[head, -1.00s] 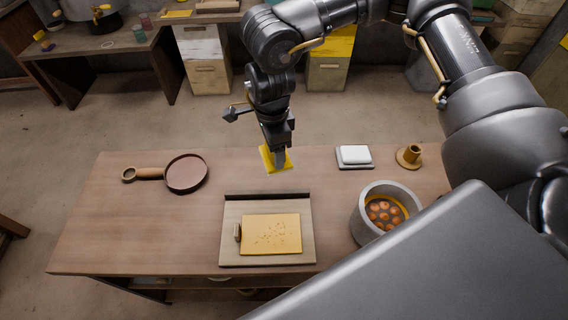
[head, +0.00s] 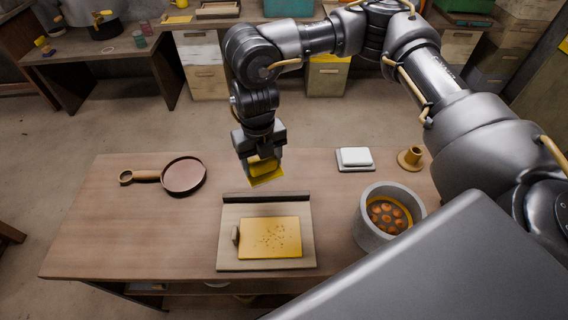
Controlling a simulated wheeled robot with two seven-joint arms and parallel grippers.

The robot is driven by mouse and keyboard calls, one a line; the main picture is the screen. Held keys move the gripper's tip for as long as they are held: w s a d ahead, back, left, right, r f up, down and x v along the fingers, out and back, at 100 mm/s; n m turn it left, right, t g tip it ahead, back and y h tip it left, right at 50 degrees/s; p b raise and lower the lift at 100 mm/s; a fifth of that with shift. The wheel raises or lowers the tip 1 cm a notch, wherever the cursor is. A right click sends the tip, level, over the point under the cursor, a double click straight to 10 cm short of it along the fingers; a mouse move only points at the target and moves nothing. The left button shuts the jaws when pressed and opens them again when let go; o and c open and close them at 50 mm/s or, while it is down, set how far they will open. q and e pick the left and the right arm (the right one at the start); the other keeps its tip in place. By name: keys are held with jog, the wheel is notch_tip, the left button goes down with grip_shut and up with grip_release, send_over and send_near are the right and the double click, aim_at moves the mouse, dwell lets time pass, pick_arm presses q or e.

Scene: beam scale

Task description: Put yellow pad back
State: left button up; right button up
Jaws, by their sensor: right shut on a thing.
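The yellow pad (head: 266,179) is held in my right gripper (head: 262,161), above the far part of the wooden table (head: 110,220). The gripper is shut on it, and the pad hangs tilted just beyond the dark back edge of a board (head: 228,262). A flat yellow-orange slab (head: 272,238) with dark specks lies on that board, with a small knob-like piece (head: 236,235) at its left side. A white block (head: 356,156) rests on a grey tray (head: 345,168) to the right. My left gripper is not in view.
A round brown pan (head: 184,176) with a wooden handle lies at the left. A grey pot (head: 370,232) holding several round orange things stands at the right, with a brass-coloured holder (head: 411,158) behind it. The table's left front is clear.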

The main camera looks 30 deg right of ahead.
jog(key=w+d+f, duration=0.3)
jog(key=w+d+f+p, duration=0.1)
jog(key=w+d+f, duration=0.1)
jog(key=d+f, duration=0.1)
jog(key=w+d+f, duration=0.3)
jog(key=d, duration=0.1)
jog(key=shift+w+d+f+p, duration=0.1)
jog(key=shift+w+f+p, duration=0.05)
jog(key=shift+w+p, duration=0.2)
jog(key=shift+d+f, duration=0.1)
jog(key=shift+f, duration=0.15)
notch_tip(320, 180, down, 3)
jog(key=shift+w+d+f, duration=0.1)
jog(key=shift+w+d, duration=0.05)
